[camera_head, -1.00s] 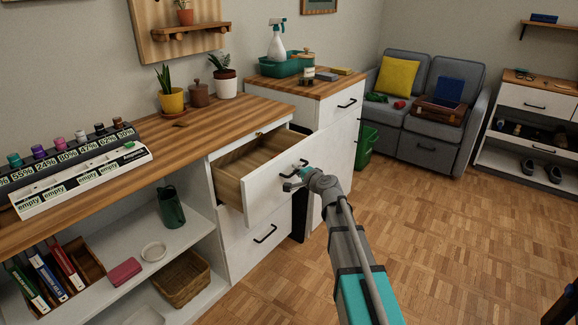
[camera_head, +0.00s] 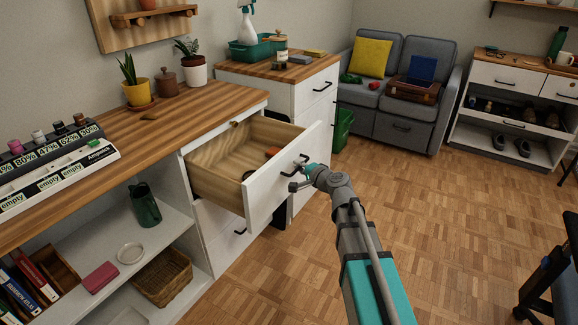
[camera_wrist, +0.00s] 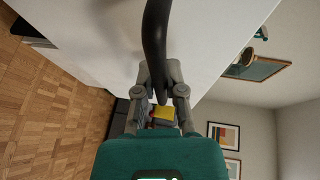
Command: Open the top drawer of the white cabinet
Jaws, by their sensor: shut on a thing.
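The top drawer (camera_head: 262,207) of the white unit under the wooden counter is pulled far out, with its wooden inside showing. A small orange-brown item (camera_head: 271,152) lies in it. My gripper (camera_head: 298,180) is shut on the dark handle (camera_head: 288,173) of this drawer's front. In the wrist view the handle (camera_wrist: 156,45) is a dark curved bar running between the fingers of my gripper (camera_wrist: 160,95), close to the white front (camera_wrist: 90,40). The lower drawer (camera_head: 222,235) is closed. A second white cabinet (camera_head: 315,98) with a wooden top stands behind it, its top drawer closed.
Open shelves with a green watering can (camera_head: 144,206) and a wicker basket (camera_head: 163,277) are left of the drawer. A green bin (camera_head: 343,128) and a grey sofa (camera_head: 395,125) stand behind. Wooden floor (camera_head: 440,215) is clear to the right. A dark piece of furniture (camera_head: 550,270) is at the far right.

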